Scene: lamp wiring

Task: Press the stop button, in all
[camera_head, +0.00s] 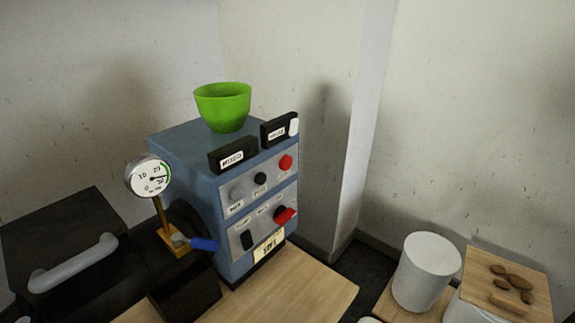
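A blue control box (182,160) stands at the centre left with two pale panels on its front. The upper panel (248,199) carries a grey button (236,194), a black button (260,179) and a round red button (286,162) at its right end. Small labels sit below them, too small to read surely, so I cannot confirm which is the stop button. The lower panel has a black switch (246,239) and a red knob or lever (285,215). My gripper is not in view.
A green bowl (222,108) and two black label blocks, one at the left (232,155), sit on the box. A dial gauge (148,176) and a blue-handled lever (204,244) stand left. A white cylinder (427,272) stands right. Wooden tabletop (290,290) before the box is clear.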

